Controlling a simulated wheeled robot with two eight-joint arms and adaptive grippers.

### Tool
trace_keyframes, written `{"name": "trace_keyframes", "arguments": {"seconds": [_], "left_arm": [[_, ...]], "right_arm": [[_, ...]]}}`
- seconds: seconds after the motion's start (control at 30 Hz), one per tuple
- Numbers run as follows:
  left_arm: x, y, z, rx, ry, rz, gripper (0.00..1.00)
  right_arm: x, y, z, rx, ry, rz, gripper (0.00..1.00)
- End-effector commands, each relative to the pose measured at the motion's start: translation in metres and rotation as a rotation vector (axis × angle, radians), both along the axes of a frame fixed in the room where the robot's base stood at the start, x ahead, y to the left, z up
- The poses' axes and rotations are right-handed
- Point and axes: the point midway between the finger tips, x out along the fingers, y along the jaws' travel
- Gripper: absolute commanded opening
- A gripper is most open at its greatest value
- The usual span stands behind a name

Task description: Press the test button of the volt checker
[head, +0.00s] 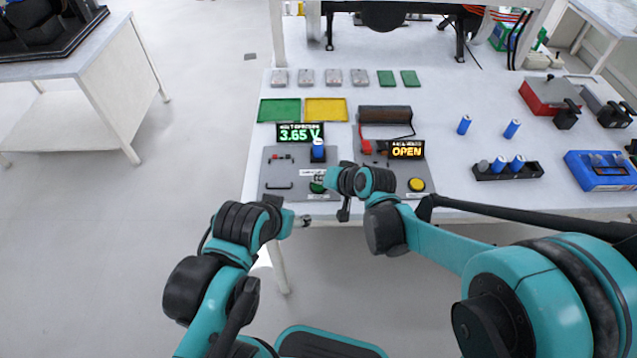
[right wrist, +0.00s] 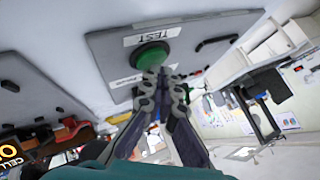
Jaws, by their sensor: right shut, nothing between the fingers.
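The volt checker (head: 285,175) is a grey panel on the bench with a lit display (head: 300,133) reading 3.65 V in green. My left gripper (head: 303,221) is near the bench's front edge, too small to read.
A second panel beside it has an orange OPEN display (head: 406,150) and a yellow button (head: 416,185). Green (head: 279,110) and yellow trays (head: 326,110) lie behind. Blue cells, a black cell holder (head: 508,172) and a blue box (head: 600,171) stand to the right.

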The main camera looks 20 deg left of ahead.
Motion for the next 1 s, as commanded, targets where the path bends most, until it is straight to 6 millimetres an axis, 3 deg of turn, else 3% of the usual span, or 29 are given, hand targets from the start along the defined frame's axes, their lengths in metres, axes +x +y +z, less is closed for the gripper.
{"name": "trace_keyframes", "arguments": {"seconds": [0.13, 0.57, 1.0], "left_arm": [[0.0, 0.0, 0.008, 0.0, 0.0, 0.0, 0.65], [0.0, 0.0, 0.01, 0.0, 0.0, 0.0, 0.65], [0.0, 0.0, 0.044, 0.0, 0.0, 0.0, 0.65]], "right_arm": [[0.0, 0.0, 0.01, 0.0, 0.0, 0.0, 0.0], [0.0, 0.0, 0.013, 0.0, 0.0, 0.0, 0.0], [0.0, 0.0, 0.056, 0.0, 0.0, 0.0, 0.0]]}}
